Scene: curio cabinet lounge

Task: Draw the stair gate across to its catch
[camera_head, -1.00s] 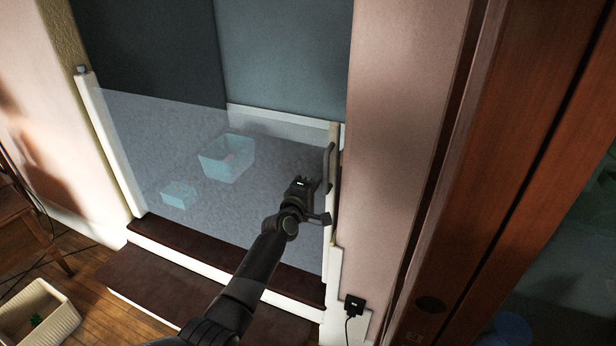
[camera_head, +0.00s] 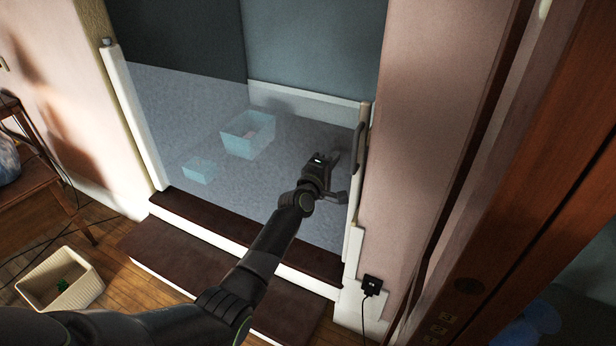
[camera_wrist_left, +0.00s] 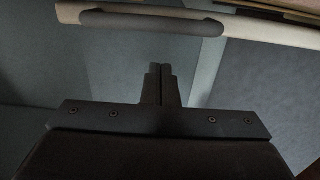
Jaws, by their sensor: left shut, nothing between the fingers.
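The stair gate's see-through mesh (camera_head: 215,110) spans from a white post (camera_head: 131,115) on the left to a pale upright bar (camera_head: 353,195) at the right-hand wall. A grey handle (camera_head: 359,146) is on that bar. Whether the bar sits in its catch cannot be told. My left gripper (camera_head: 334,160) is shut and empty, just left of the handle and apart from it. The left wrist view shows the shut fingers (camera_wrist_left: 161,70) below the handle (camera_wrist_left: 150,21) and bar (camera_wrist_left: 265,27), with a gap between. My right gripper is not in view.
Dark steps (camera_head: 215,270) lie in front of the gate. Pale blue bins (camera_head: 247,135) show behind the mesh. A cream basket (camera_head: 85,290) and wooden furniture (camera_head: 35,200) stand at left. A black wall box (camera_head: 371,286) with a cable is low at right.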

